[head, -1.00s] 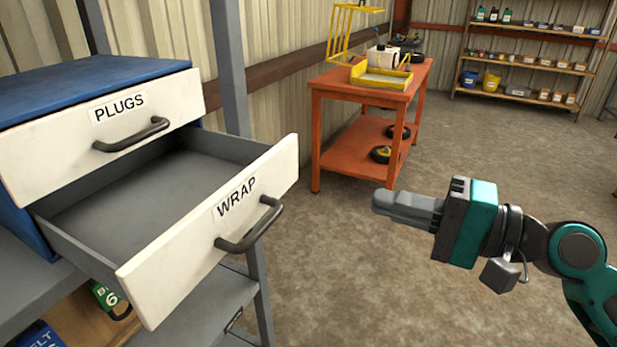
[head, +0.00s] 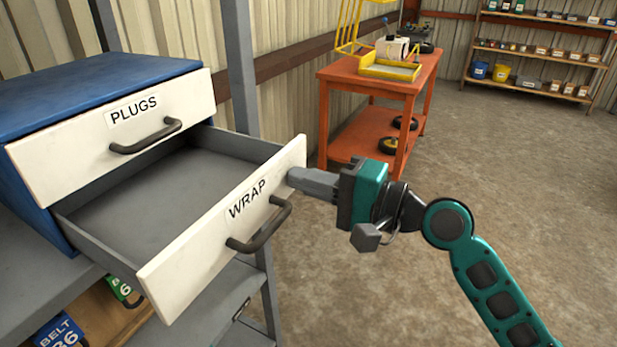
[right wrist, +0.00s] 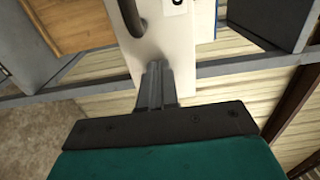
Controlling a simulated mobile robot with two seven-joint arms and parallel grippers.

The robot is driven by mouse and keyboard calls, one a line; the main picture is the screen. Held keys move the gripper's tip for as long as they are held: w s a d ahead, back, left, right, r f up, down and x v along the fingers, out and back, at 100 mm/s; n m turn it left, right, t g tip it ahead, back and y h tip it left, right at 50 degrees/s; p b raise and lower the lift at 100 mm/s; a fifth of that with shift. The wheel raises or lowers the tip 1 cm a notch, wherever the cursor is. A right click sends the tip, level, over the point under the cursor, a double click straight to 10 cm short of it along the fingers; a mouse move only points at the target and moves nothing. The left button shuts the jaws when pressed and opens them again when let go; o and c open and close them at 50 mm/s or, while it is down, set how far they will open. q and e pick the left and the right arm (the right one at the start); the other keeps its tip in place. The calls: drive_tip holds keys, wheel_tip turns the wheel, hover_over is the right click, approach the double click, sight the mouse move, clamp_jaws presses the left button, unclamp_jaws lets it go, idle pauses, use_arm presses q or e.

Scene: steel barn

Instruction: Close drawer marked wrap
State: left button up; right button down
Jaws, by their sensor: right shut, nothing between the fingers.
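The drawer marked WRAP (head: 184,257) is pulled well out of the blue cabinet (head: 95,82), and its grey inside looks empty. Its white front carries a dark bar handle (head: 262,232). My right gripper (head: 292,176) is shut and empty, with its fingertips at the right end of the drawer front, above and right of the handle. In the right wrist view the shut fingers (right wrist: 157,68) point at the white drawer front (right wrist: 165,45); they look very close, but I cannot tell whether they touch. My left gripper is not in view.
The drawer marked PLUGS (head: 70,150) sits above, nearly closed. The cabinet stands on a grey shelf rack (head: 215,305) with labelled bins below. An orange cart (head: 400,85) stands behind, and a stocked shelf (head: 535,90) is at the back right. The floor at right is clear.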

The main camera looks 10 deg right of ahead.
drive_tip(key=p, duration=0.2)
approach(215, 166)
drive_tip(key=r, duration=0.1)
drive_tip(key=a+r, duration=0.1)
drive_tip(key=r, duration=0.1)
drive_tip(key=shift+w+a+r, duration=0.15)
drive_tip(key=shift+w, duration=0.25)
drive_tip(key=x, duration=0.8)
drive_tip(key=shift+w+a, duration=0.15)
drive_tip(key=shift+a, duration=0.05)
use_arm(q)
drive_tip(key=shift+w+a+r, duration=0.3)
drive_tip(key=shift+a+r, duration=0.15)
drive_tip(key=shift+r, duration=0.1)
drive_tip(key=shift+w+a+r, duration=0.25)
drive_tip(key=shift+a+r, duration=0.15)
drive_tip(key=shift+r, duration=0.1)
use_arm(e)
drive_tip(key=shift+r, duration=0.1)
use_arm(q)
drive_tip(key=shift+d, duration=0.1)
